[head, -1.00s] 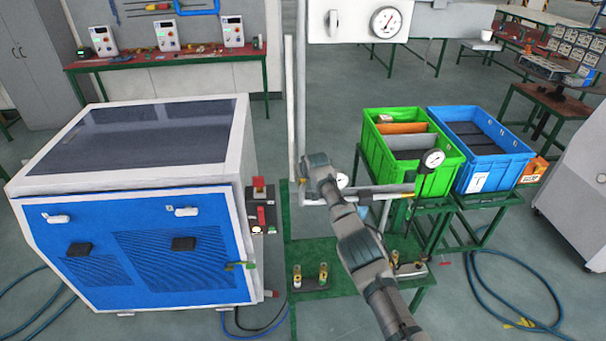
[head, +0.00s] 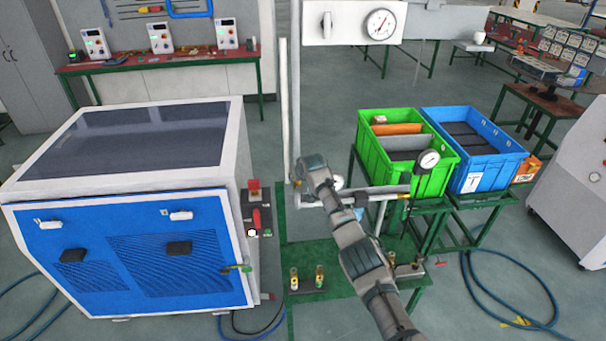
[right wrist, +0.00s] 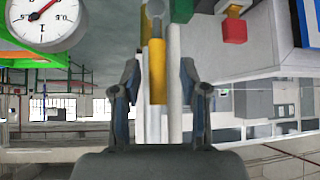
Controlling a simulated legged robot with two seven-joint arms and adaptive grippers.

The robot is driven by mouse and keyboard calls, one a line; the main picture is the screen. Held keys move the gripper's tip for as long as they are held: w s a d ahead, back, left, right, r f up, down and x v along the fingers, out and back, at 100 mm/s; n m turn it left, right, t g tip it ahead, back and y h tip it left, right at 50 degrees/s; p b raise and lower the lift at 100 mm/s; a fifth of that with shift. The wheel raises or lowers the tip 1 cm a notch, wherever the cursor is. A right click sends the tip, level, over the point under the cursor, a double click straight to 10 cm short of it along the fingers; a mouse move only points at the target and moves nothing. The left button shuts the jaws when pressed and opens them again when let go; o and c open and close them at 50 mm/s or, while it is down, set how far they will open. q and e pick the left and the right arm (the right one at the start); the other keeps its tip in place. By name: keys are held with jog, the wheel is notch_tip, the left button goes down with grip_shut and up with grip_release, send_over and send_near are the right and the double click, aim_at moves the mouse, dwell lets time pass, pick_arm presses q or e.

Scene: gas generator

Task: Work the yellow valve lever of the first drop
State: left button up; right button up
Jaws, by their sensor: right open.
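The yellow valve lever (right wrist: 157,70) shows in the right wrist view as an upright yellow bar in front of pale pipes. It stands between the two fingers of my right gripper (right wrist: 160,84), with gaps on both sides. The fingers are open and hold nothing. In the head view my right arm reaches up from the bottom to the pipe drop at the white post (head: 297,90). The wrist hides this lever there, and the fingertips are not clear. My left gripper is in neither view.
A dial gauge (head: 380,24) sits on the white panel above. A blue-and-white cabinet (head: 130,255) stands left of the drop. A small gauge (head: 428,160) stands right, before the green crate (head: 375,155) and blue crate (head: 515,155). Small brass fittings (head: 318,278) stand on the green bench.

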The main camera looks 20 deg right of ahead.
jog(key=v, duration=1)
jog(key=shift+f, duration=0.1)
jog(key=s+a+f+g, duration=0.1)
jog(key=s+f, duration=0.3)
jog(key=f, duration=1)
jog(key=s+f+g+b, duration=0.1)
jog(key=s+f, duration=0.2)
jog(key=f, duration=1.2)
jog(key=s+a+f+g, duration=0.1)
jog(key=s+f, duration=0.3)
jog(key=f, duration=1)
jog(key=s+a+f+n+g, duration=0.2)
jog(key=s+f, duration=1.8)
jog(key=f, duration=0.1)
jog(key=s+a+f+g, duration=0.1)
jog(key=s+f, duration=0.3)
jog(key=s, duration=0.9)
jog(key=s+a+f+g+b, duration=0.1)
jog(key=s+f, duration=0.4)
jog(key=s, duration=0.8)
jog(key=s+a+f+n+g, duration=0.1)
jog(key=s+f, duration=0.4)
jog(key=s, duration=0.9)
jog(key=shift+a+y+b, duration=0.4)
jog(key=shift+a, duration=0.45)
